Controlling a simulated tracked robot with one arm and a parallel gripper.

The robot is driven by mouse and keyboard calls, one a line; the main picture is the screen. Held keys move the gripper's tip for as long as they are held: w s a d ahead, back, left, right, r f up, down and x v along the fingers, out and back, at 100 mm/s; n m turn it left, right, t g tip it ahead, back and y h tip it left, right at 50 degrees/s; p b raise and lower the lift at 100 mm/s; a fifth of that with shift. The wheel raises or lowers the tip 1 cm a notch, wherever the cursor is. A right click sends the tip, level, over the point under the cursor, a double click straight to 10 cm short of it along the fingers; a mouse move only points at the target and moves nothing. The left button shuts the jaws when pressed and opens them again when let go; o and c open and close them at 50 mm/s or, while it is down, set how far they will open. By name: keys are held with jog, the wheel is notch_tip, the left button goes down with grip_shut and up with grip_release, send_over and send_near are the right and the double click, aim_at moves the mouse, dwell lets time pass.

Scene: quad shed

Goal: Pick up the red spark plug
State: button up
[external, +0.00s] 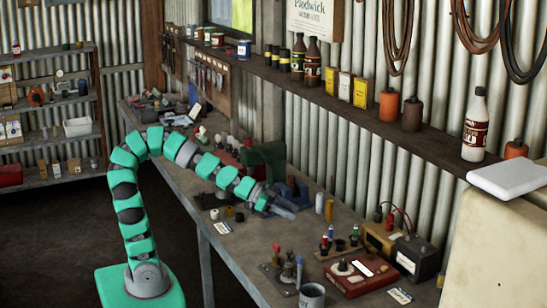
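Small upright plug-like pieces stand on the workbench (235,262), and I cannot tell for sure which is the red spark plug. One small piece with a red top (324,242) stands in a low holder beside blue-topped ones. Another reddish piece (276,250) stands on a dark plate nearer the front, with a blue-topped piece (299,268) to its right. My gripper (288,210) is over the bench, behind and to the left of both groups and apart from them. Its fingers are small and dark here, so their gap is unclear.
A red box (347,283), a grey mug (311,296), and a battery-like box with cables (417,257) crowd the right front. A green vise-like tool (264,160) stands behind my arm. A wall shelf (352,112) with bottles runs above. Bare bench lies left of the front plate.

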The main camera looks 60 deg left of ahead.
aim_at(325, 245)
jog(key=shift+m+h, duration=0.4)
jog(key=shift+h, duration=0.1)
jog(key=w+d+f, duration=0.1)
jog(key=d+f, duration=0.1)
jog(key=d, duration=0.1)
jog(key=w+d+f+b, duration=0.1)
jog(key=d+f, duration=0.1)
jog(key=w+d+f, duration=0.1)
jog(key=d+f, duration=0.1)
jog(key=d, duration=0.1)
jog(key=shift+w+d, duration=0.3)
jog(key=shift+w, duration=0.1)
jog(key=shift+b+x, duration=0.75)
jog(key=shift+x, duration=1.9)
jog(key=shift+s+d+r, duration=0.1)
grip_shut()
